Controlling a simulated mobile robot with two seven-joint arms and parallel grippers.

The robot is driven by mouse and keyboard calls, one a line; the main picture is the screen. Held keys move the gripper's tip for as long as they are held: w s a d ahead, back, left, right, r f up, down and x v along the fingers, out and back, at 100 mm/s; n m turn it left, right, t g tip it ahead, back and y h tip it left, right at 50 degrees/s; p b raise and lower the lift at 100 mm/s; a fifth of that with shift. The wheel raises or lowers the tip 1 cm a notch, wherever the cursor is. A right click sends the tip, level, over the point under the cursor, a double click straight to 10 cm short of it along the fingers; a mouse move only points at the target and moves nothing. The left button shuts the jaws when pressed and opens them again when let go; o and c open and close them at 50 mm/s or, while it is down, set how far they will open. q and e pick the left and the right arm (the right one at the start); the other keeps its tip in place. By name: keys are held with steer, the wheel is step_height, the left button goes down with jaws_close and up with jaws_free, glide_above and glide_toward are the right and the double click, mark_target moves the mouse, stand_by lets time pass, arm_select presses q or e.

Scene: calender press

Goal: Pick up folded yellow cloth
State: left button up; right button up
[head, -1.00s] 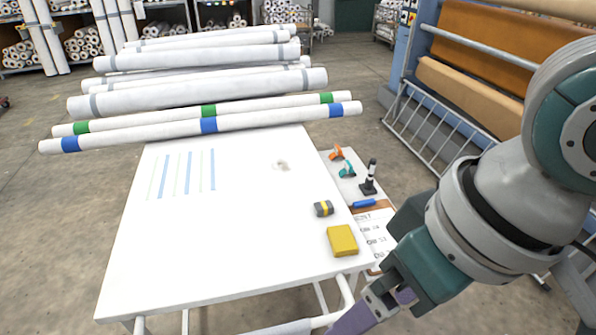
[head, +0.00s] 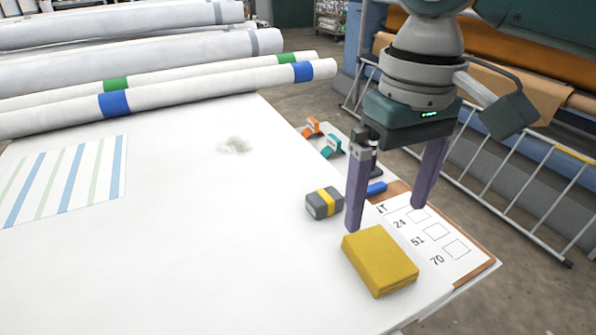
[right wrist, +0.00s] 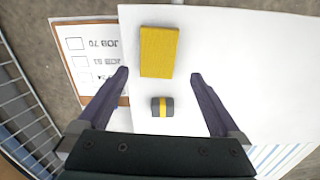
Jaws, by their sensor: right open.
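The folded yellow cloth (head: 380,260) lies flat on the white table near its right edge. It also shows in the right wrist view (right wrist: 158,52), upper middle, beyond the fingertips. My right gripper (head: 388,217) is open and empty, pointing down above the table's right edge, with its purple fingers apart. In the head view it stands just behind the cloth; whether a finger touches anything cannot be told. In the right wrist view the open fingers (right wrist: 163,77) spread wider than the cloth. My left gripper is not in view.
A grey block with a yellow band (head: 324,203) sits close to the cloth. A clipboard with a job sheet (head: 425,235) lies to the right. Orange (head: 312,127) and teal (head: 332,146) clips and a blue marker (head: 376,188) lie behind.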

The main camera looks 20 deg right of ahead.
mark_target(380, 252)
steer(key=shift+s+f, duration=0.2)
steer(key=shift+f, duration=1.05)
steer(key=f+b, duration=0.2)
steer(key=f, duration=0.3)
steer(key=shift+d+f+b, duration=0.2)
steer(key=shift+b, duration=0.15)
steer(key=shift+r, duration=0.1)
steer(key=c, duration=1.2)
